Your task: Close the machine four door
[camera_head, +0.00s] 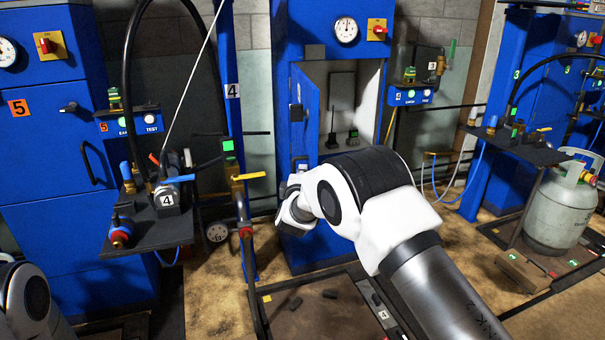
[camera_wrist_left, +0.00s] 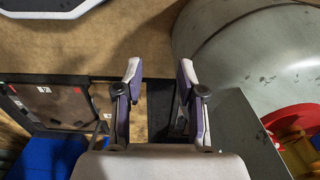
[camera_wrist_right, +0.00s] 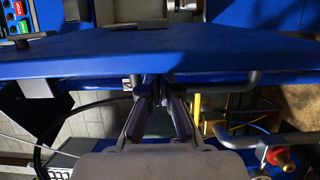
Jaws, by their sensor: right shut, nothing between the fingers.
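The machine four cabinet (camera_head: 300,45) is the tall blue one in the middle of the head view, with a gauge and red switch at its top. Its blue door (camera_head: 308,110) stands partly open on the left, showing a pale interior. My right gripper (camera_wrist_right: 157,92) is shut and empty. In the right wrist view its tips are at the lower edge of the blue door panel (camera_wrist_right: 150,58), beside a dark handle (camera_wrist_right: 245,82); I cannot tell whether they touch. In the head view my wrist hides the door's lower part. My left gripper (camera_wrist_left: 160,75) is open and empty, away from the door.
A dark shelf (camera_head: 150,232) with valves and hoses stands left of the door. A blue cabinet marked 5 (camera_head: 45,140) is further left. A gas cylinder (camera_head: 560,212) stands at the right. A dark-framed floor platform (camera_head: 325,310) lies in front.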

